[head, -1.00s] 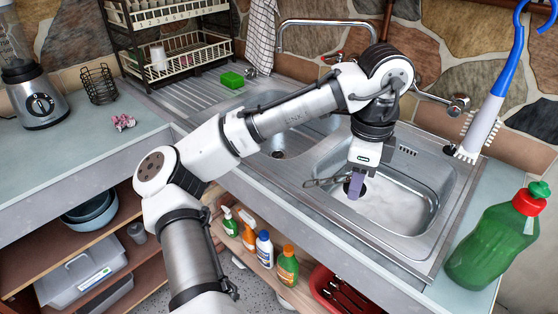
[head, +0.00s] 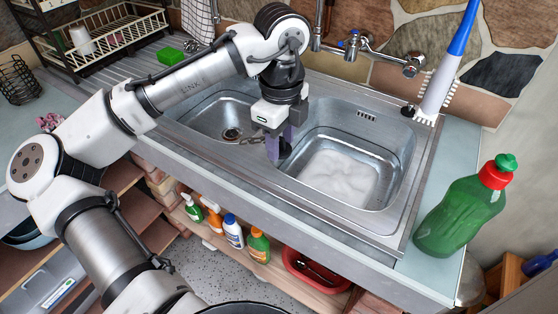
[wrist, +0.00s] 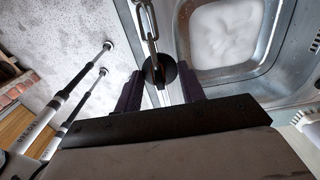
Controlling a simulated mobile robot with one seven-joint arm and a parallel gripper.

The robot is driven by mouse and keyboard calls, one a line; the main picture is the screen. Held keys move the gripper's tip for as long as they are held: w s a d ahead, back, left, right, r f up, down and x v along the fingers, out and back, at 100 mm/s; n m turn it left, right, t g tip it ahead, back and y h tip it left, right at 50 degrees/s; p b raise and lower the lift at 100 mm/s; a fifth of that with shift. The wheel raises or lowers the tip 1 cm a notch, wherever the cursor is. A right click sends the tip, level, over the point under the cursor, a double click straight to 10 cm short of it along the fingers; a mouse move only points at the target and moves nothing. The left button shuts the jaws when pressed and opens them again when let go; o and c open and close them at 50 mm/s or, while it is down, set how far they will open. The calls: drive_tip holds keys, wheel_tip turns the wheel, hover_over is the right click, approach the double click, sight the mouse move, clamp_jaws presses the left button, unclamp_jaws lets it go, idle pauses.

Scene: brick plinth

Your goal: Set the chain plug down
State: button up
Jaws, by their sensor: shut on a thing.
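The chain plug (head: 286,151) is a dark round stopper, partly hidden by the purple-grey fingers of my gripper (head: 278,146). In the wrist view, the black plug (wrist: 158,71) sits between the two fingers of my gripper (wrist: 161,84), which is shut on it. Its metal chain (wrist: 149,24) runs away from it at the top of that view. In the head view the chain (head: 251,140) stretches left from the fingers. The gripper is over the strip between the two sink basins, near the right basin's left edge. I cannot tell whether the plug touches the steel.
The right basin (head: 385,140) holds white foam; the left basin (head: 213,108) has an open drain. A green bottle (head: 462,215) and a white brush with a blue handle (head: 440,85) stand right of the sink. A green sponge (head: 169,55) lies behind.

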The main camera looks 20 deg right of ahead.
sight(281, 137)
wheel_tip(281, 137, down, 7)
drive_tip(key=shift+f+p, duration=0.2)
drive_tip(key=shift+p, duration=0.1)
drive_tip(key=shift+f, duration=0.1)
drive_tip(key=shift+f, duration=0.5)
drive_tip(key=o, duration=1)
drive_tip(key=shift+c, duration=0.2)
wheel_tip(281, 137, up, 13)
drive_tip(key=shift+r+b, duration=0.15)
drive_tip(key=shift+b, duration=0.35)
